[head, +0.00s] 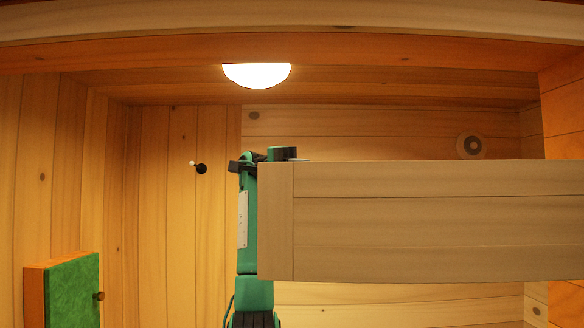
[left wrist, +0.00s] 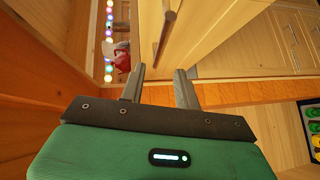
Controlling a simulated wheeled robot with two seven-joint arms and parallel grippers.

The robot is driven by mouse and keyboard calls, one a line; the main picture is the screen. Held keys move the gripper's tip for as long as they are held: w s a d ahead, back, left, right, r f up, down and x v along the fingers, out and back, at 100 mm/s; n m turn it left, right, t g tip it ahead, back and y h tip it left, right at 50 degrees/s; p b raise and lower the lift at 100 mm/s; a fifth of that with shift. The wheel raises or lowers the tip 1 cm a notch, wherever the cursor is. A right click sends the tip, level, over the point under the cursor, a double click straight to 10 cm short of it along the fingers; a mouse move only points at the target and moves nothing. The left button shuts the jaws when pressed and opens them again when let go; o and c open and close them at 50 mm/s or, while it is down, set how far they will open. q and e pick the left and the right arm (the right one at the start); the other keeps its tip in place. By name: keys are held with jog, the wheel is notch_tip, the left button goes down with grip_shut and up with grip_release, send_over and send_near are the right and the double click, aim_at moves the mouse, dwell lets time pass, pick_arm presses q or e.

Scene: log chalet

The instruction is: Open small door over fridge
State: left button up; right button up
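A pale wooden door panel (head: 430,225) fills the right middle of the head view. My left gripper (head: 268,156) is at the panel's upper left corner, with its arm running down along the left edge and partly behind the panel. In the left wrist view my left gripper (left wrist: 159,72) has its two fingers apart. A pale wooden panel (left wrist: 205,22) with a bar-like handle (left wrist: 165,34) on its left face reaches down toward the gap between the fingers. I cannot tell whether the fingers touch it. My right gripper is not in view.
A green-faced box with a knob (head: 66,290) is at the lower left. A lit ceiling lamp (head: 257,75) hangs above. Pale cabinets (left wrist: 288,40) and a dark tray of coloured items (left wrist: 313,130) show at the right in the left wrist view. Room left of the panel looks clear.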

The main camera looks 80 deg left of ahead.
pick_arm(q)
jog(key=p+v, duration=0.1)
jog(key=v, duration=0.4)
jog(key=shift+s+a+r, duration=0.1)
jog(key=shift+s+a, duration=0.05)
jog(key=shift+a, duration=0.1)
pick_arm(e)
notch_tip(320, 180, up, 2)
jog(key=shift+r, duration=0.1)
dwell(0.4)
